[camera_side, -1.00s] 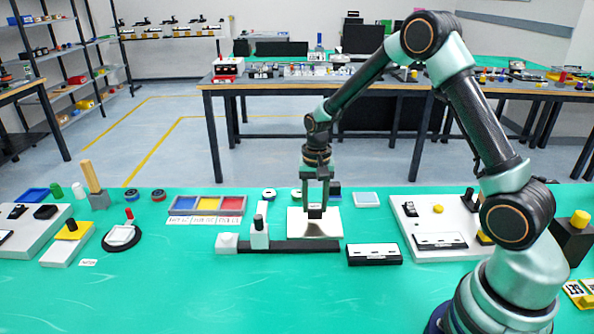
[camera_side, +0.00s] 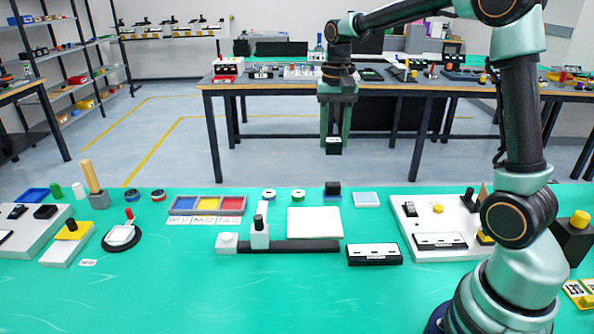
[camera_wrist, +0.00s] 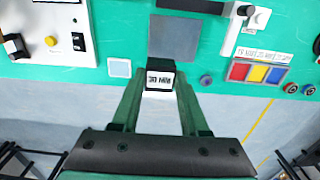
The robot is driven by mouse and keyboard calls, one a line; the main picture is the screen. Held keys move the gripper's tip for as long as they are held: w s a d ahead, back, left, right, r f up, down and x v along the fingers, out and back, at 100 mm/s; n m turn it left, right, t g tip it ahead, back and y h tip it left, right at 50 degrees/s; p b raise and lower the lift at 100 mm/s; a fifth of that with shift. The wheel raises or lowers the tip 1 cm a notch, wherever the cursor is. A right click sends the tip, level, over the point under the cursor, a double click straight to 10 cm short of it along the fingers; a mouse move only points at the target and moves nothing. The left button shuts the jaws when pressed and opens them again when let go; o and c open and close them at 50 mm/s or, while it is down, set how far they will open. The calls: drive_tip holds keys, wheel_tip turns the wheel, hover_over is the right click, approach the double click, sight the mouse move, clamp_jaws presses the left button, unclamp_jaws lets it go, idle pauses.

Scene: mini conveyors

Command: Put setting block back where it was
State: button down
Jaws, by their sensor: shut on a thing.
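My gripper (camera_side: 334,138) is shut on a small black block with a white label reading "30 MM", the setting block (camera_wrist: 160,80). In the side view the block (camera_side: 333,148) hangs at the fingertips, well above and behind the far edge of the green table. A flat pale plate (camera_side: 315,222) lies bare on the table behind a black bar (camera_side: 305,246). In the wrist view the plate (camera_wrist: 176,38) looks grey, beyond the held block. A dark block-like piece (camera_side: 332,189) stands near the table's back edge, below my gripper.
Two white-rimmed rings (camera_side: 298,195) and a pale square pad (camera_side: 366,199) flank the dark piece. A tray of coloured compartments (camera_side: 207,205) is to the left. A white panel with knobs (camera_side: 435,225) is to the right.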

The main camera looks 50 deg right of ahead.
drive_tip(key=s+d+f, duration=0.1)
drive_tip(key=s+d, duration=0.5)
drive_tip(key=s, duration=0.2)
drive_tip(key=f, duration=1.5)
drive_tip(key=shift+s+d+f, duration=0.1)
drive_tip(key=shift+s+f, duration=0.15)
drive_tip(key=shift+f, duration=2.15)
drive_tip(key=shift+f, duration=0.15)
drive_tip(key=shift+c, duration=2.1)
unclamp_jaws()
